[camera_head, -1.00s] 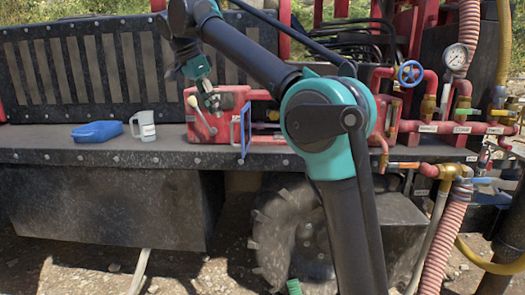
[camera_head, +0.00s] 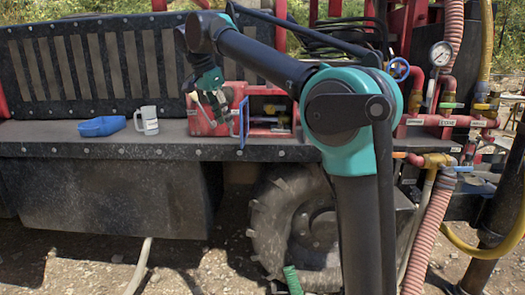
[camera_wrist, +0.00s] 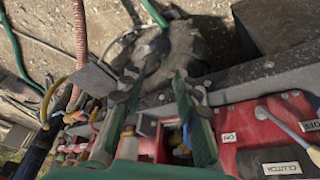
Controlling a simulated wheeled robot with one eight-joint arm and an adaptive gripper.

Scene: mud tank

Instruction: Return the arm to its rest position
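I cannot tell the exact gap between the fingers and the box.
A blue tray (camera_head: 101,126) and a grey mug (camera_head: 149,123) stand on the ledge (camera_head: 60,143) left of the box. Red pipes, valves and a gauge (camera_head: 441,54) are on the right. A wheel (camera_head: 290,220) is below. Gravel ground lies in front.

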